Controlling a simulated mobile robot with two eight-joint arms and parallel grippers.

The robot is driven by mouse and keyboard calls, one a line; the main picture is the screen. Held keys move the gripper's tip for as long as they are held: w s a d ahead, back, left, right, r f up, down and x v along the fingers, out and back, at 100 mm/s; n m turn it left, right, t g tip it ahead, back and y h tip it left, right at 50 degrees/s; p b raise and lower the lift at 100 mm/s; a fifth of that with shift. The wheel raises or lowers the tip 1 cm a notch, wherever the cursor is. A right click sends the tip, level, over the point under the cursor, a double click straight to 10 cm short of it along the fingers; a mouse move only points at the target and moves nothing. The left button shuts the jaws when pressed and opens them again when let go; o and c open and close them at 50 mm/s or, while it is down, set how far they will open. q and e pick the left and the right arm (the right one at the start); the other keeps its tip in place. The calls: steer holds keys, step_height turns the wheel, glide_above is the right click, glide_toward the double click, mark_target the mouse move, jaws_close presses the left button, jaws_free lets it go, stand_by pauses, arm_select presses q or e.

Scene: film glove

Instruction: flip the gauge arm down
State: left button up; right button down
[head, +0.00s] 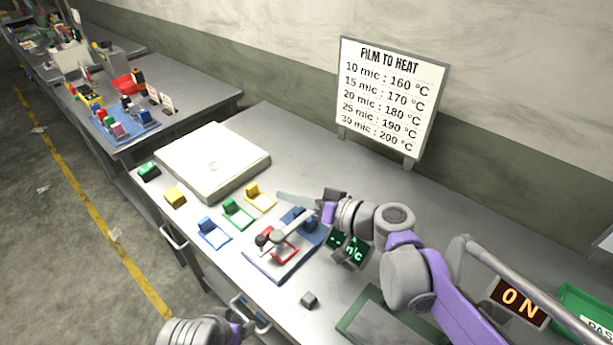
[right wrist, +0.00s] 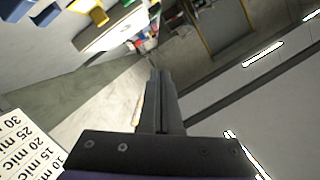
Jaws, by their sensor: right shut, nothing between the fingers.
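The gauge stands on a blue base plate (head: 264,262) near the front edge of the bench, with a red square outline on it. Its pale grey gauge arm (head: 291,229) slants across the plate, with a dark and red piece at its lower left end. Whether the arm is raised or resting is hard to tell. My right gripper (head: 280,194) is shut and empty, its thin fingers pointing left just behind the gauge. The closed fingers also show in the right wrist view (right wrist: 158,75). My left wrist is at the bottom edge; its fingers cannot be made out.
A white flat-topped box (head: 212,160) stands behind left. Blue, green and yellow frames with small blocks lie beside the gauge. A green-lit display (head: 354,250) is partly behind my right wrist.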

mark_target(259, 242)
steer(key=s+a+f+n, duration=0.1)
steer(key=s+f, duration=0.1)
steer(key=s+a+f+n+t+h, duration=0.1)
steer(key=s+a+f+n, duration=0.1)
steer(key=f, duration=0.1)
steer(key=s+a+f+n+b, duration=0.1)
steer(key=s+f+n, duration=0.1)
steer(key=f, duration=0.1)
steer(key=shift+s+a+f+t+h, duration=0.25)
steer(key=shift+s+a+t+h, duration=0.05)
steer(key=shift+s+a, duration=0.1)
arm_select(q)
steer(key=shift+s+d+f, duration=0.1)
steer(key=shift+s+f, duration=0.15)
steer(key=shift+f, duration=0.3)
arm_select(e)
steer(key=shift+s+f, duration=0.25)
steer(key=shift+f, duration=0.05)
steer(key=shift+s+f, duration=0.1)
step_height(259, 242, up, 5)
steer(key=p, duration=0.3)
arm_select(q)
step_height(259, 242, up, 6)
steer(key=w+p, duration=0.1)
steer(key=shift+d, duration=0.35)
arm_select(e)
steer(key=v, duration=0.9)
steer(key=shift+d, duration=0.4)
